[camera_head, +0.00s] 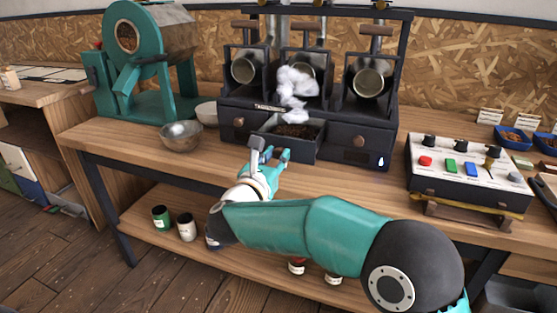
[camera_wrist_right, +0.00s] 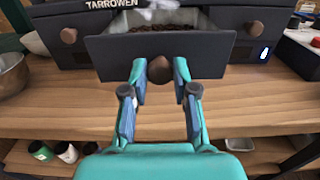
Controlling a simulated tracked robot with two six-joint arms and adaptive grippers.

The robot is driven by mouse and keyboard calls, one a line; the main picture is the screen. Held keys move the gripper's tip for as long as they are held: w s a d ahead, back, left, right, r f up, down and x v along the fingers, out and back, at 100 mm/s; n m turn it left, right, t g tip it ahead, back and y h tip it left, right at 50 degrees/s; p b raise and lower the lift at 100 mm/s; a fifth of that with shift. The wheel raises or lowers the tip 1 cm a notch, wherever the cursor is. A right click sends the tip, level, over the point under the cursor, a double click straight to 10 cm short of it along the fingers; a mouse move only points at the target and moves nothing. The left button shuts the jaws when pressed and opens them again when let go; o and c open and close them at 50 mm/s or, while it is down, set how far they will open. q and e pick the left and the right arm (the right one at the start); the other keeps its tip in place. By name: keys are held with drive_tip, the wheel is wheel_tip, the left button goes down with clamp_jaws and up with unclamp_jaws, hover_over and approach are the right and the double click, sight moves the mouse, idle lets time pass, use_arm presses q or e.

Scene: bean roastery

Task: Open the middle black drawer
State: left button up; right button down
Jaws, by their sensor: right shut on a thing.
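The middle black drawer (camera_head: 303,151) stands pulled out from the black machine, with dark beans (camera_head: 297,130) inside. Its front also shows in the right wrist view (camera_wrist_right: 112,56). My right gripper (camera_head: 268,150) is at the drawer's front. In the right wrist view its fingertips (camera_wrist_right: 160,68) are on both sides of the drawer's round brown knob (camera_wrist_right: 159,71), shut on it. In the head view the gripper hides this knob. The left drawer (camera_head: 232,122) and the right drawer (camera_head: 359,143) are closed. My left gripper is not in view.
White smoke or steam (camera_head: 294,90) hangs over the open drawer. A metal bowl (camera_head: 181,137) and a white bowl (camera_head: 207,113) stand left of the drawers. A button panel (camera_head: 465,165) stands at right. The wooden counter (camera_head: 350,180) before the drawers is mostly clear.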

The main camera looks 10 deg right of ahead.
drive_tip(key=shift+r, duration=0.1)
drive_tip(key=c, duration=0.9)
unclamp_jaws()
drive_tip(key=v, duration=1.2)
drive_tip(key=shift+w, duration=0.1)
